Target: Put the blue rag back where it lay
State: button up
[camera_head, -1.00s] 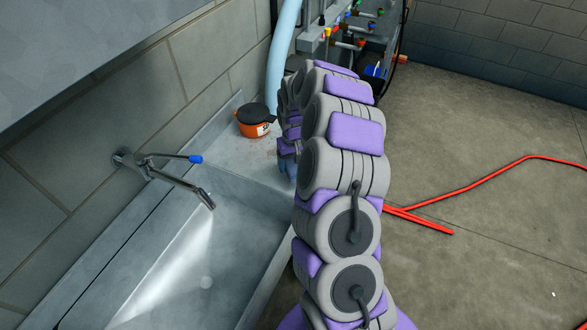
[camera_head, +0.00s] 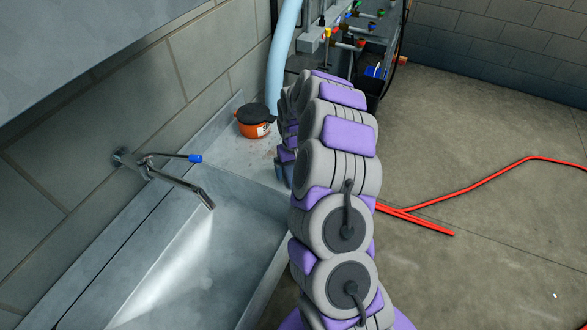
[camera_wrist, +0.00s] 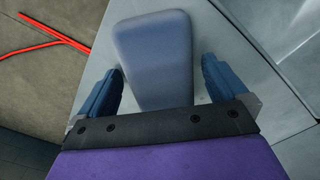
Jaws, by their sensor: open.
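The blue rag (camera_wrist: 153,55) shows in the wrist view as a smooth blue-grey block lying on the grey metal counter (camera_wrist: 215,40). My gripper (camera_wrist: 163,75) is open, with one dark blue finger on each side of the rag's near part. I cannot tell whether either finger touches it. In the head view my arm hides the rag and most of my gripper. The counter beside the sink (camera_head: 225,150) shows there to the left of my arm.
An orange pot with a black lid (camera_head: 255,120) stands on the counter near the wall. A light blue pipe (camera_head: 283,60) rises behind. A red hose (camera_head: 480,188) lies on the floor at right.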

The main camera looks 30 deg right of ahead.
notch_tip(320, 180, up, 12)
jog(key=f+p, duration=0.1)
jog(key=s+a+r+n, duration=0.2)
jog(key=s+a+r, duration=1)
jog(key=s, duration=0.2)
jog(key=s+a+r+g, duration=0.1)
jog(key=s+a, duration=0.1)
jog(key=s, duration=1.1)
jog(key=s+a, duration=0.2)
jog(key=s, duration=1)
jog(key=shift+s+a+r+m+g, duration=0.2)
jog(key=shift+s+r+m+g, duration=0.1)
jog(key=shift+s+r+g, duration=0.1)
jog(key=shift+f, duration=0.1)
